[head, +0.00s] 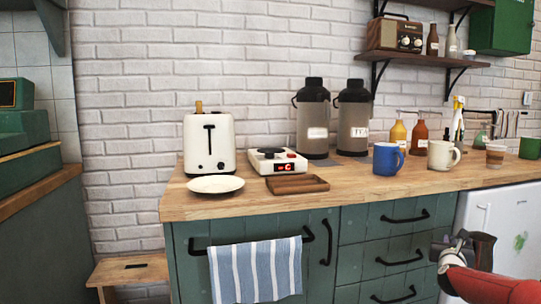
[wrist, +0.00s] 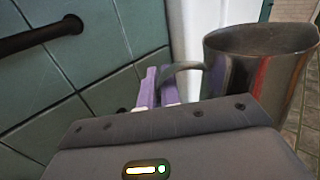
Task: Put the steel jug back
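The steel jug (wrist: 258,62) shows large at the right of the wrist view, grey and shiny, with its rim at the top. Its curved handle (wrist: 182,67) reaches left to the purple fingers of my gripper (wrist: 160,88). The fingers look shut on the handle, though the gripper body hides part of the grip. In the head view my gripper (head: 447,246) and the dark jug (head: 481,250) are at the lower right, in front of the green drawers and below counter height. The jug hangs clear of the counter. Its contents are not visible.
The wooden counter (head: 340,192) holds a toaster (head: 210,146), plate (head: 216,184), hot plate (head: 276,162), wooden tray (head: 297,184), two dispensers, syrup bottles, a blue mug (head: 387,159) and a cream mug (head: 442,155). Drawer handles (head: 405,217) stick out near my gripper. A white fridge (head: 505,217) stands right.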

